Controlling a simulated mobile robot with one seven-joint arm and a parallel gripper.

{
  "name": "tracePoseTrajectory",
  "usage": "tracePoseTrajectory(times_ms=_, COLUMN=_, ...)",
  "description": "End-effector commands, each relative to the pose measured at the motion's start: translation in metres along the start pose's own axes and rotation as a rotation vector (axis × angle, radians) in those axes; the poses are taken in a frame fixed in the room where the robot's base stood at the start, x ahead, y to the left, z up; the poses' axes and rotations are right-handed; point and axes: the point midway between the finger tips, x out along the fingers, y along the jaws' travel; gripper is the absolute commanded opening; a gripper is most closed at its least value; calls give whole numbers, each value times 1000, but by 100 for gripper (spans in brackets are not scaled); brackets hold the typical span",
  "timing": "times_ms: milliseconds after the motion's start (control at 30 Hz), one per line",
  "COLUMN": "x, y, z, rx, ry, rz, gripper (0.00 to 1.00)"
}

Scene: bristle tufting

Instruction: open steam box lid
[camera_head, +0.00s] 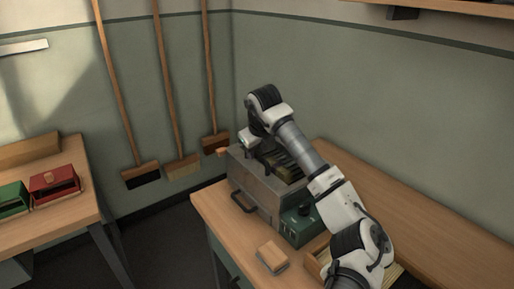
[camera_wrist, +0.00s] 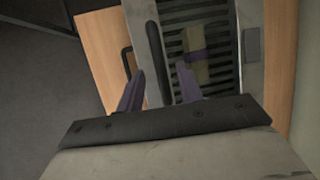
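The steam box (camera_head: 258,190) is a grey metal box on the wooden bench, with a dark handle on its front and a green control panel (camera_head: 298,222) at its right. In the wrist view its top (camera_wrist: 228,85) has dark slats framed by grey metal, with a long black bar (camera_wrist: 154,45) along one edge. I cannot tell whether the slats show through an opening or belong to the lid. My gripper (camera_wrist: 160,68) is over the box's front edge, fingers apart on either side of the black bar, holding nothing visible. In the head view my arm hides part of the top.
A small tan block (camera_head: 271,256) lies on the bench in front of the control panel. A wooden tray (camera_head: 318,265) is partly behind my arm. Red (camera_head: 55,184) and green (camera_head: 12,199) boxes stand on the left table. Several brooms lean on the back wall. The bench's right stretch is clear.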

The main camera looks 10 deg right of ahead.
Motion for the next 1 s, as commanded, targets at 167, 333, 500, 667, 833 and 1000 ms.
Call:
tracePoseTrajectory(times_ms=167, x=12, y=0, z=0, rx=0, ry=0, rz=1, gripper=36)
tracePoseTrajectory(times_ms=333, x=14, y=0, z=0, rx=0, ry=-1, rz=0, gripper=36)
tracePoseTrajectory(times_ms=500, x=14, y=0, z=0, rx=0, ry=0, rz=0, gripper=30)
tracePoseTrajectory(times_ms=667, x=14, y=0, z=0, rx=0, ry=0, rz=0, gripper=9)
tracePoseTrajectory(times_ms=833, x=14, y=0, z=0, rx=-1, ry=0, rz=0, gripper=0)
tracePoseTrajectory(times_ms=1000, x=14, y=0, z=0, rx=-1, ry=0, rz=0, gripper=0)
